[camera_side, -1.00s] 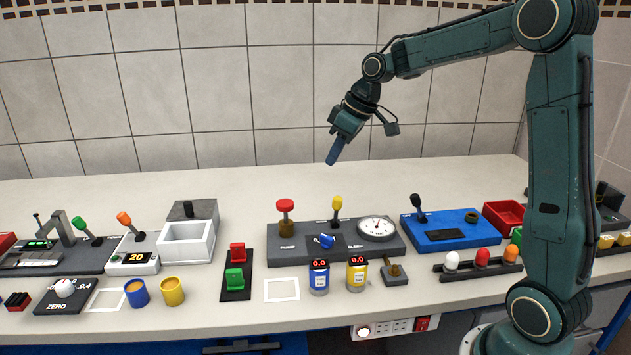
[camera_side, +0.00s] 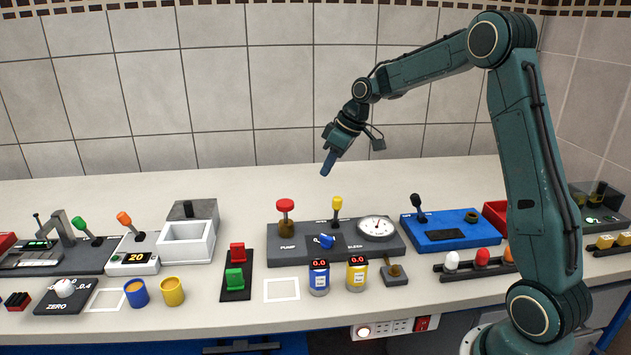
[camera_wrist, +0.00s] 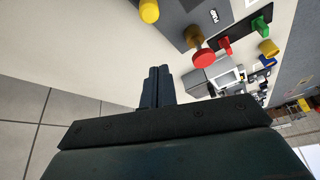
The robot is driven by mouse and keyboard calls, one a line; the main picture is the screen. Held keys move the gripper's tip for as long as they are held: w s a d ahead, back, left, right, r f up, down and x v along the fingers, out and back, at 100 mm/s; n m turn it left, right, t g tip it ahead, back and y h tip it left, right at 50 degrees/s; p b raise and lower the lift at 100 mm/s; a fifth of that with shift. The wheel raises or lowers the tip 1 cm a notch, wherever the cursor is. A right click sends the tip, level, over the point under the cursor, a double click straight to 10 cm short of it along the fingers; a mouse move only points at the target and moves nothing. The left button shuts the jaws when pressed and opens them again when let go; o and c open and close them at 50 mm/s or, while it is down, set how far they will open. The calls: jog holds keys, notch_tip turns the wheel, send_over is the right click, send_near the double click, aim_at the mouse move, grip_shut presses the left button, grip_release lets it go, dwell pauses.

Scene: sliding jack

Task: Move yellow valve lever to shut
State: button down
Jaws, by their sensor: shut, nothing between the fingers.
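The yellow valve lever (camera_side: 337,208) stands upright at the back of a dark grey panel, between the red-capped pump knob (camera_side: 285,212) and the round white gauge (camera_side: 377,227). Its yellow top also shows at the upper edge of the wrist view (camera_wrist: 149,10). My gripper (camera_side: 327,170) is shut and empty, held in the air above and a little behind the yellow lever. In the wrist view my gripper's fingers (camera_wrist: 159,78) are together, with bare bench beyond them. Lettering beside the lever is too small to read.
A blue knob (camera_side: 326,241) sits low on the same panel. A blue panel with a black lever (camera_side: 418,208) stands to the right. Blue and yellow canisters (camera_side: 357,273) stand in front. The bench (camera_side: 240,190) behind the panels is clear, backed by a tiled wall.

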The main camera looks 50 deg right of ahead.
aim_at(336, 211)
jog(key=x, duration=0.7)
jog(key=shift+f, duration=0.3)
jog(key=shift+s+d+f, duration=0.1)
jog(key=shift+s+d, duration=0.2)
jog(key=shift+s, duration=0.6)
jog(key=shift+s+d, duration=0.3)
jog(key=shift+s, duration=0.6)
jog(key=shift+d, duration=0.1)
jog(key=shift+s+d+f+t+y, duration=0.1)
jog(key=shift+s+d+t+y, duration=0.75)
jog(key=shift+t+y, duration=0.2)
jog(key=shift+s+d+f, duration=0.1)
jog(key=shift+s+d, duration=0.2)
jog(key=shift+s, duration=0.1)
